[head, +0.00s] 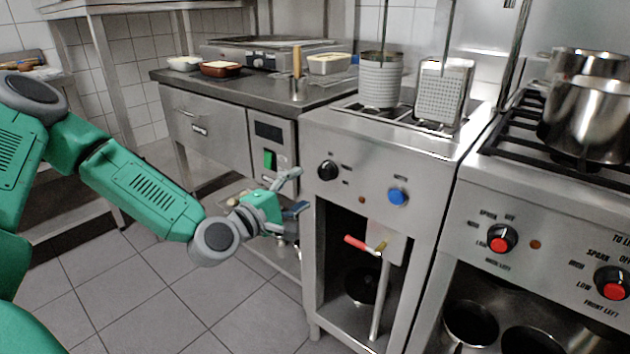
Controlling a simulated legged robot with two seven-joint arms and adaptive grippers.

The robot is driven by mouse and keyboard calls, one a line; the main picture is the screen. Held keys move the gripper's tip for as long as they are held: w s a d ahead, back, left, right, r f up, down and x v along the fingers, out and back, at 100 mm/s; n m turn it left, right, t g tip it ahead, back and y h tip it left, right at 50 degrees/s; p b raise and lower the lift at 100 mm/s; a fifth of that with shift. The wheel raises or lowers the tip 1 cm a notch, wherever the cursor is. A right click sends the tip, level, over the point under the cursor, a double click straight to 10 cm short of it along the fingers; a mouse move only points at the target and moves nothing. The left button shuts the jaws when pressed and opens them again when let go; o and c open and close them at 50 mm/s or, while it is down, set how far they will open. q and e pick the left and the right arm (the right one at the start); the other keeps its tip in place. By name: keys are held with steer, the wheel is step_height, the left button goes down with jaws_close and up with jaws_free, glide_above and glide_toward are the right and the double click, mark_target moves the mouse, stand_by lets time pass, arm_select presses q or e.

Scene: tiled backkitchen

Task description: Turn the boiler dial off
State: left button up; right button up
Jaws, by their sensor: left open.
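No label readable here tells which one is the boiler dial. My left gripper (298,190) is open and empty, its fingers spread toward the right. In the picture it is just left of and below the black dial, with a gap between them. My right gripper is out of view.
A stove (545,215) with red-centred knobs and steel pots stands at the right. A steel counter (235,95) with dishes is at the left. Under the boiler, a red-handled valve (358,243) sticks out. Tiled floor (160,300) is clear in front.

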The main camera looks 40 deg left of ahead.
arm_select(q)
steer(key=s, duration=0.3)
steer(key=shift+s+a+f, duration=0.1)
steer(key=shift+s+a, duration=0.1)
steer(key=shift+s, duration=0.15)
steer(key=s+d+f+m+g+h+p, duration=0.3)
steer(key=s+d+f+m+g+p, duration=0.2)
steer(key=s+d+f+m+g, duration=0.65)
steer(key=s+f+m+g+y+p, duration=0.2)
steer(key=s+f+m+g, duration=0.1)
steer(key=s, duration=0.5)
steer(key=s+f+m+g+y+p, duration=0.2)
steer(key=s+f+m+g, duration=0.1)
steer(key=s, duration=0.4)
steer(key=a+f+m, duration=0.1)
steer(key=m, duration=0.1)
steer(key=shift+s+f+m, duration=0.35)
steer(key=shift+s+f, duration=0.05)
